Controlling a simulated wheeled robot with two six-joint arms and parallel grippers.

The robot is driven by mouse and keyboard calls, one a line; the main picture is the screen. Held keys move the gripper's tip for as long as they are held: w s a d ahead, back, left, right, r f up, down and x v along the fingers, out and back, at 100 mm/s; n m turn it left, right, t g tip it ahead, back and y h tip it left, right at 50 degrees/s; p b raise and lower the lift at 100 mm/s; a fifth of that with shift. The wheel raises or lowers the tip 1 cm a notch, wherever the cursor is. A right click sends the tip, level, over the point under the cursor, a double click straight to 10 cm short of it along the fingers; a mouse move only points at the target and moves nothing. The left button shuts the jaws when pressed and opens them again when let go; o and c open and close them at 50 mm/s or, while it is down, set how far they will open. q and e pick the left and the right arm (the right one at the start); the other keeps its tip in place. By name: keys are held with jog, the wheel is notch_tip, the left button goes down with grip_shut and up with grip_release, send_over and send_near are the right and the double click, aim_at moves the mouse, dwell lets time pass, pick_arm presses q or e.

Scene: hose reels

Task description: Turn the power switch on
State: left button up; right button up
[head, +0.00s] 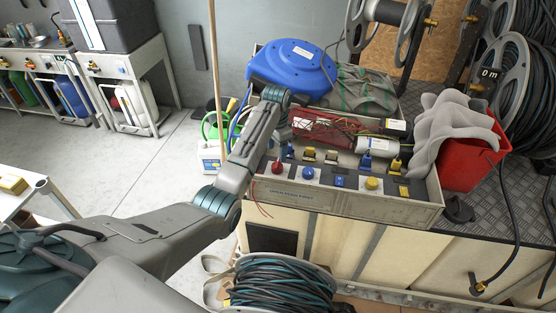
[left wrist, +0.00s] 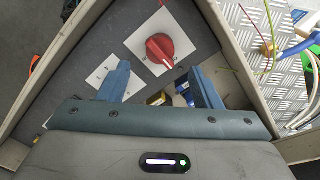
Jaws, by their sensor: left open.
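The power switch appears to be the red rotary knob (left wrist: 160,47) on a white label plate in the left wrist view. Its raised grip bar lies at a slant; the small plate marks are too blurred to read. A red knob also shows at the left end of the control box (head: 366,205) in the head view (head: 277,167). My left gripper (left wrist: 160,72) is open and empty, with its two blue fingers apart and the red knob between and beyond them in the picture. In the head view my left wrist (head: 275,96) hangs over the box's left side. My right gripper is out of view.
The box also holds blue and yellow knobs (head: 372,183), upright levers and a tangle of wires (head: 325,128). A blue hose reel (head: 293,66) stands behind, and a red bucket (head: 470,160) stands to the right. A wound hose (head: 282,285) lies below in front.

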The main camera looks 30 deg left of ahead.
aim_at(277, 162)
pick_arm(q)
notch_tip(277, 162, down, 7)
jog(key=shift+p, duration=0.35)
jog(key=shift+w, duration=0.1)
jog(key=c, duration=1)
